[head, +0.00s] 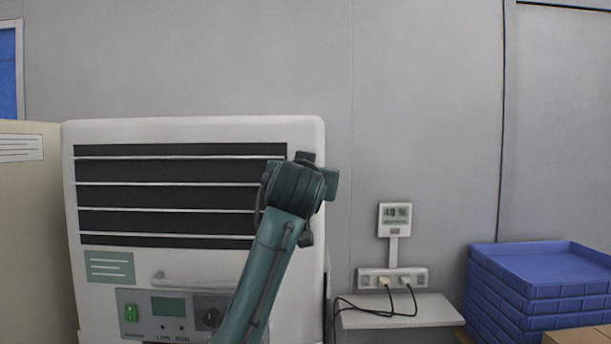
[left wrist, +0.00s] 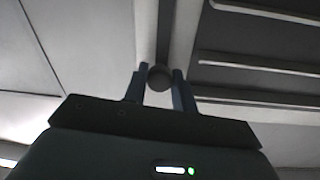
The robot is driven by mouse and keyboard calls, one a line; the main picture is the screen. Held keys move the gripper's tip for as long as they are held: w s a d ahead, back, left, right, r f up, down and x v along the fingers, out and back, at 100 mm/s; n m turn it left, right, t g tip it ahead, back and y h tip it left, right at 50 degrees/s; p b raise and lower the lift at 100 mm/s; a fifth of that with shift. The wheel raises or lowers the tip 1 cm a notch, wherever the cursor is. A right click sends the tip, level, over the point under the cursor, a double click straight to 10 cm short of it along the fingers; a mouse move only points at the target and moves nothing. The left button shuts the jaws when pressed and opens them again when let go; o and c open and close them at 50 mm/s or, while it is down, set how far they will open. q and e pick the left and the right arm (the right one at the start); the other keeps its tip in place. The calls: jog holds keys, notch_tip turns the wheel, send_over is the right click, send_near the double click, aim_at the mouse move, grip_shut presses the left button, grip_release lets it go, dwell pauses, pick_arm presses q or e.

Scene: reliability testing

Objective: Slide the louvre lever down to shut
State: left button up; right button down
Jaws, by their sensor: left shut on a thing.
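The louvre (head: 180,197) is in the front of a white cabinet unit, with thin light slats and wide dark gaps between them. My left arm rises in front of its right edge in the head view, and hides my gripper and the lever there. In the left wrist view my left gripper (left wrist: 160,72) is shut on the dark round knob of the louvre lever (left wrist: 159,79), one finger on each side. The slats show to the right of the knob in that view. My right gripper is in neither view.
Below the louvre are a handle (head: 185,281) and a control panel (head: 165,313), partly behind my arm. A small shelf (head: 400,312) with plugged cables and stacked blue trays (head: 540,275) stand to the right. A beige cabinet (head: 30,230) stands at the left.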

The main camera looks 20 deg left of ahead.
pick_arm(q)
grip_shut()
